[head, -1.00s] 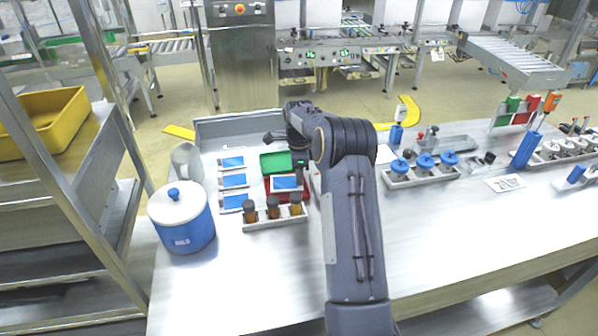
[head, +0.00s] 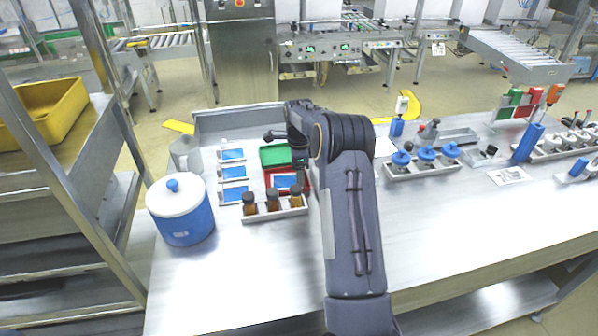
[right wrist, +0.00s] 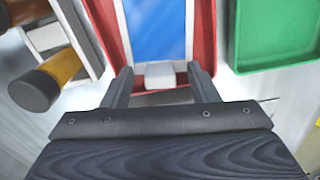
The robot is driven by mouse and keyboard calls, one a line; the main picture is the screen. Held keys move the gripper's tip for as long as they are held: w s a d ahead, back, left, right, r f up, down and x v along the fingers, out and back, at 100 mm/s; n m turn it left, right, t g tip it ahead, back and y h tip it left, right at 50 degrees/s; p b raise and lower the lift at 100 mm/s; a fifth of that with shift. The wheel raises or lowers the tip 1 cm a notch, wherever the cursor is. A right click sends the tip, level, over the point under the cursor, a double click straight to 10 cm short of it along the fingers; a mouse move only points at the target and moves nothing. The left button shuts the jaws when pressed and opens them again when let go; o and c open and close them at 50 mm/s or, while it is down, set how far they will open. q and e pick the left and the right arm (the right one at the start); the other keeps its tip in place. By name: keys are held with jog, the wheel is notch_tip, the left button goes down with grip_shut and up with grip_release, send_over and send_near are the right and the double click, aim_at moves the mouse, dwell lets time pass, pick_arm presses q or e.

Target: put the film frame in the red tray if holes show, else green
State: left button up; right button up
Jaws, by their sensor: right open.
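The film frame (head: 285,181), a white border around a blue film, lies in the red tray (head: 268,181). In the right wrist view the film frame (right wrist: 156,28) shows close up between the red walls of the tray (right wrist: 204,42), and no holes show in the visible part of the film. My right gripper (right wrist: 159,86) is open, with its fingers apart on either side of the frame's white tab. The green tray (head: 275,157) sits behind the red one and looks empty; it also shows in the right wrist view (right wrist: 275,35). My left gripper is out of view.
Several similar blue-film frames (head: 233,172) lie in a column left of the trays. A rack with brown vials (head: 272,203) stands just in front. A blue pot with a white lid (head: 183,212) stands at left. The front of the table is clear.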

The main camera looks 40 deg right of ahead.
notch_tip(320, 180, up, 8)
jog(key=shift+f+b, duration=0.1)
jog(key=shift+b, duration=0.4)
dwell(0.4)
